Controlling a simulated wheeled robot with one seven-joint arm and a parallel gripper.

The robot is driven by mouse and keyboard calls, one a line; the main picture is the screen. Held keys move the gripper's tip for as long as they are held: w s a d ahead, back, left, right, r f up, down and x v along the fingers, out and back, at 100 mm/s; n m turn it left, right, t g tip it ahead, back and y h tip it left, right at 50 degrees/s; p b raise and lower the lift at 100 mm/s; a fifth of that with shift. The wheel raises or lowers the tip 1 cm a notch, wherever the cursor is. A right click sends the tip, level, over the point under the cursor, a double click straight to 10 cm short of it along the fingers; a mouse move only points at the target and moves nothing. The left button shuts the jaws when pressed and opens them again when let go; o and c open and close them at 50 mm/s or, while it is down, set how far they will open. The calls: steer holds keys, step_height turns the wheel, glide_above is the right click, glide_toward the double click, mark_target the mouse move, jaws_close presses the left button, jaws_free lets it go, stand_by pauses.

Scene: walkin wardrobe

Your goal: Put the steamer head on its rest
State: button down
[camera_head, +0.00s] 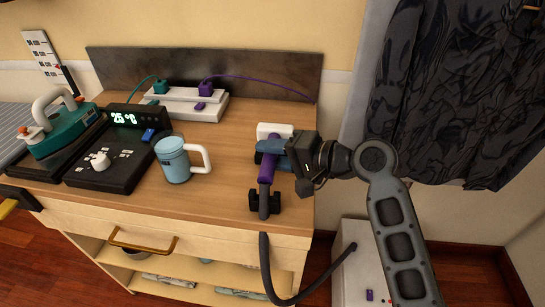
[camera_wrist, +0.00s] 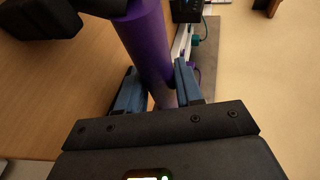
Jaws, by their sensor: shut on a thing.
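The steamer head has a purple handle (camera_head: 267,170) and a white top (camera_head: 275,130), near the right end of the wooden worktop. My gripper (camera_head: 270,153) is shut on the handle, with blue fingers on either side. The wrist view shows the purple handle (camera_wrist: 146,45) between the fingers (camera_wrist: 158,88). The black rest (camera_head: 275,202) stands at the front edge, with a block on each side of the handle's lower end. I cannot tell whether the handle touches the rest or hangs just above it. A dark hose (camera_head: 266,260) runs down from the handle over the front edge.
A light blue mug (camera_head: 173,160) stands left of the steamer head. A dark garment (camera_head: 440,90) hangs at right. A white box (camera_head: 355,255) stands below.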

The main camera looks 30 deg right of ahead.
steer(key=shift+f, duration=0.5)
steer(key=shift+f, duration=0.1)
steer(key=shift+f, duration=0.35)
steer(key=c, duration=0.7)
jaws_free()
steer(key=shift+c, duration=0.2)
steer(key=shift+r, duration=0.6)
steer(key=v, duration=1.2)
steer(key=shift+f, duration=0.15)
